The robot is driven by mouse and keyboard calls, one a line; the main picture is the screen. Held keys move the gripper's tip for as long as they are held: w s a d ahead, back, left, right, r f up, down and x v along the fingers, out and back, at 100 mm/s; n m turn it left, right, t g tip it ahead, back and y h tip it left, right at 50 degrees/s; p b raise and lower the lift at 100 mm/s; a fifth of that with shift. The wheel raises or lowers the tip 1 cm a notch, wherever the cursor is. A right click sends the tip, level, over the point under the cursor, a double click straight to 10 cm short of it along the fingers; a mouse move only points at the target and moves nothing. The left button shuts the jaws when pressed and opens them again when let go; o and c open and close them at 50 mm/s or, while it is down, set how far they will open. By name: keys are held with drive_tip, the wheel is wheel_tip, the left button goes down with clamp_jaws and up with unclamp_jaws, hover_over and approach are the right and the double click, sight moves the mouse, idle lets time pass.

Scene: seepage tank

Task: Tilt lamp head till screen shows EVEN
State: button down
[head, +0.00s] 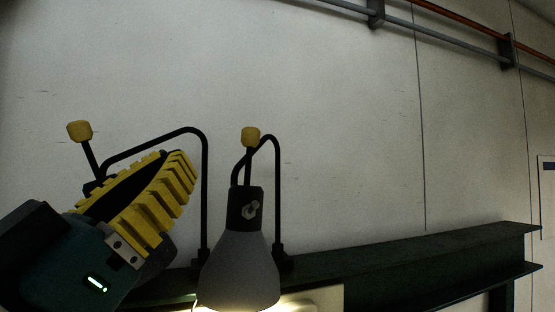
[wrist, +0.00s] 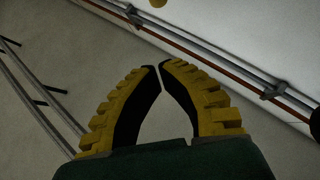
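A grey lamp head (head: 240,272) hangs from a curved black arm at the lower middle of the head view. It points down and is lit at its lower rim. A yellow knob (head: 250,137) tops the stick above it. A second yellow knob (head: 79,131) on a tilted black stick stands at the left, by another curved arm; any lamp head below it is hidden behind my gripper. My gripper (head: 172,156) is left of the lit lamp, apart from its knob. In the wrist view my fingertips (wrist: 159,66) nearly meet, with nothing between them. No screen shows.
A dark green beam (head: 420,268) runs behind the lamps to the right. Pipes (head: 440,31) cross the wall high at the upper right. A yellow piece, probably a knob, is cut off at the top of the wrist view (wrist: 158,3). The wall area above the lamps is clear.

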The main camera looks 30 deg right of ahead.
drive_tip(key=w+d+r+p, duration=0.5)
drive_tip(key=w+d+p, duration=0.1)
drive_tip(key=d, duration=0.3)
drive_tip(key=shift+d+r+p, duration=0.35)
drive_tip(key=shift+p, duration=0.05)
